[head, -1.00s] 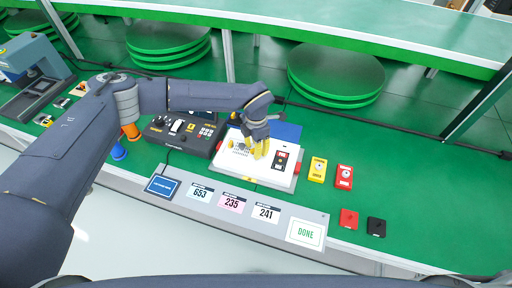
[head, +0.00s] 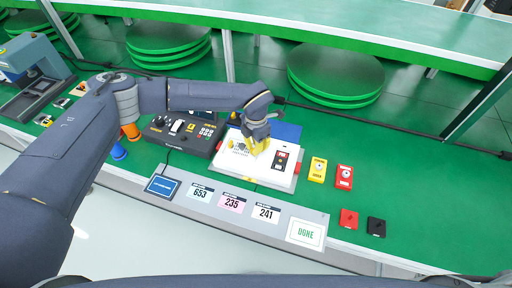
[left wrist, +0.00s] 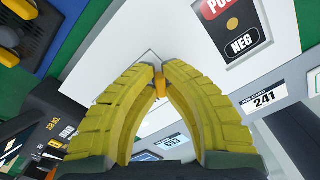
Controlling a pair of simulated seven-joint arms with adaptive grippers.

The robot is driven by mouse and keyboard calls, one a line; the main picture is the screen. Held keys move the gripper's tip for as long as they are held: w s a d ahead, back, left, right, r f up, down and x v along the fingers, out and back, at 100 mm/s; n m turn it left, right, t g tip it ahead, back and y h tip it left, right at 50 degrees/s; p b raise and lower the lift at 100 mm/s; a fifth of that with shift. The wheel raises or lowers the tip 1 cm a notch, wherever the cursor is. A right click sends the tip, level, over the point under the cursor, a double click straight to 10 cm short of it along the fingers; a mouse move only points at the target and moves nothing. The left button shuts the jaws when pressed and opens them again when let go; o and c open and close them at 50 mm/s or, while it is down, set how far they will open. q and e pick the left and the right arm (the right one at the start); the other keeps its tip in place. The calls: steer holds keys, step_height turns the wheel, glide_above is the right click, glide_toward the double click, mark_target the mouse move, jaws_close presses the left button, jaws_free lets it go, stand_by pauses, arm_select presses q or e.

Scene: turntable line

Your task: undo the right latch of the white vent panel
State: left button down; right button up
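The white unit (head: 230,171) lies flat on the green bench, with a dark vent grille (head: 241,147) on its left part. My left gripper (head: 258,153) is over the middle of its top, just right of the grille, and hides the surface there. In the left wrist view its yellow fingers (left wrist: 160,76) come together at the tips around a small orange tab (left wrist: 160,88), which looks like the latch. The white face (left wrist: 185,30) lies beyond the tips. How far the tab is turned cannot be told. My right gripper is not in view.
A black POS/NEG panel (head: 281,159) sits right of the gripper. Yellow (head: 317,170) and red (head: 344,177) modules stand to the right. A dark control box (head: 183,131) stands left. A label strip with a DONE card (head: 305,233) runs along the front.

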arm_select(q)
steer(key=c, duration=1.5)
jaws_free()
steer(key=shift+m, duration=0.5)
step_height(320, 180, up, 17)
steer(key=s+d+r+g+h, duration=0.1)
steer(key=d+r+g+h, duration=0.1)
steer(key=d+r+h, duration=0.4)
steer(key=shift+w+d+r+n+h, duration=0.4)
steer(key=shift+d+r+h, duration=0.2)
steer(key=shift+r+h, duration=0.6)
steer(key=shift+w+d+r+n+h, duration=0.25)
steer(key=shift+w+d+r+h, duration=0.4)
steer(key=shift+r, duration=0.95)
steer(key=shift+w+d+r+n+h, duration=0.35)
steer(key=shift+d+r+h, duration=0.15)
steer(key=shift+r+h, duration=0.75)
steer(key=shift+r, duration=0.15)
